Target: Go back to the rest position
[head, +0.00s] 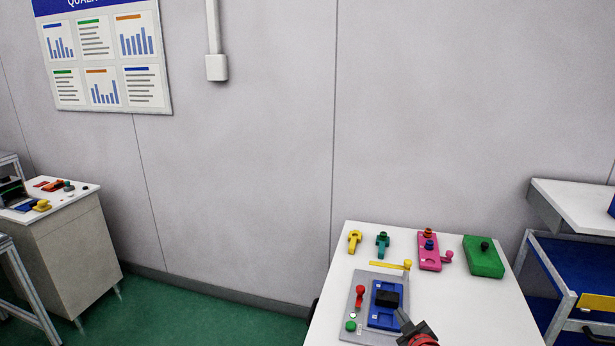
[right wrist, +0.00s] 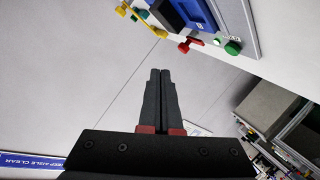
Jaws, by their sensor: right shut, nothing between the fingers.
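My right gripper (head: 414,331) shows at the bottom of the head view, at the front edge of the grey plate on the white table. In the right wrist view its two dark fingers (right wrist: 161,88) are together with nothing between them. The grey plate (head: 345,334) carries a blue fixture (head: 383,318) with a black block (head: 387,298) on it. A red lever (head: 359,296) and a green button (head: 350,326) are on the plate's left side. My left gripper is not in view.
The white table (head: 462,300) also holds yellow (head: 354,240) and teal (head: 382,243) parts, a pink block (head: 428,250) and a green block (head: 483,257) at the back. A blue cart (head: 570,275) stands at right. Another bench (head: 65,215) is far left. Green floor (head: 190,315) is clear between.

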